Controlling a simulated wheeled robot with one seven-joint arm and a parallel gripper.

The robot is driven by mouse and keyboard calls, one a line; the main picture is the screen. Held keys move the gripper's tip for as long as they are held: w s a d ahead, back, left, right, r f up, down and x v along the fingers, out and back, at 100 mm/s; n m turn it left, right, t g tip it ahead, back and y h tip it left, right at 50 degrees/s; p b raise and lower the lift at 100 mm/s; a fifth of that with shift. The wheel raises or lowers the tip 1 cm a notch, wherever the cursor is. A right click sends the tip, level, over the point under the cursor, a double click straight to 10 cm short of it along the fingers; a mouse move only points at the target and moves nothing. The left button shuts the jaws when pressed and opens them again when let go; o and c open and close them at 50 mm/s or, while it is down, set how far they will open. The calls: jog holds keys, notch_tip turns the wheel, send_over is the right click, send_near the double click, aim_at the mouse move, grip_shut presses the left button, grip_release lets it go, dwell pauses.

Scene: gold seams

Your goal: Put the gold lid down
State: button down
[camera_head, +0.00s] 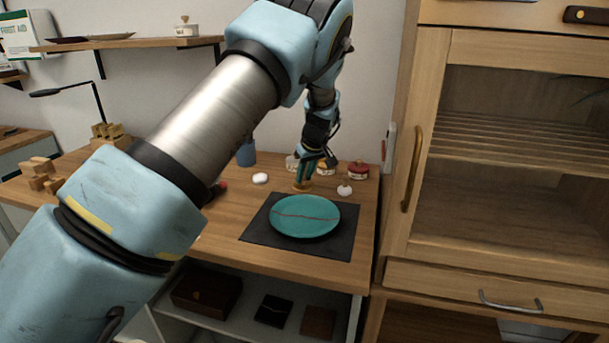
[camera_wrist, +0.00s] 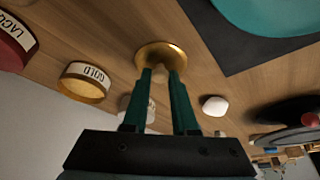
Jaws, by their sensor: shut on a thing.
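The gold lid (camera_wrist: 176,52) is a round gold disc in the wrist view, at the tips of my gripper (camera_wrist: 161,74). The two teal fingers are shut on its knob, which they mostly hide. In the head view the gold lid (camera_head: 302,187) is at the tabletop just behind the dark mat, under my gripper (camera_head: 304,178). I cannot tell whether it touches the wood or is slightly above it. The jar labelled GOLD (camera_wrist: 84,82) stands apart from the lid, to its left in the wrist view; the gold jar (camera_head: 325,169) is behind and right of my gripper in the head view.
A teal plate (camera_head: 305,214) with a seam lies on the dark mat (camera_head: 258,232). A red jar (camera_head: 357,171), a white lid-like piece (camera_head: 345,189), a white round piece (camera_head: 260,178) and a blue cup (camera_head: 246,153) stand nearby. A wooden cabinet (camera_head: 432,150) is at right.

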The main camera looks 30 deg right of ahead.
jog(key=c, duration=0.7)
grip_release()
jog(key=shift+f, duration=0.1)
jog(key=b+v, duration=0.3)
jog(key=v, duration=0.9)
jog(key=a+f+g, duration=0.2)
jog(key=a, duration=2.5)
jog(key=s+a+f+m, duration=0.1)
jog(key=s+a+f, duration=0.1)
jog(key=s+a, duration=1.2)
jog(key=a, duration=0.4)
jog(key=shift+s+f+m+g, duration=0.3)
jog(key=shift+g, duration=0.1)
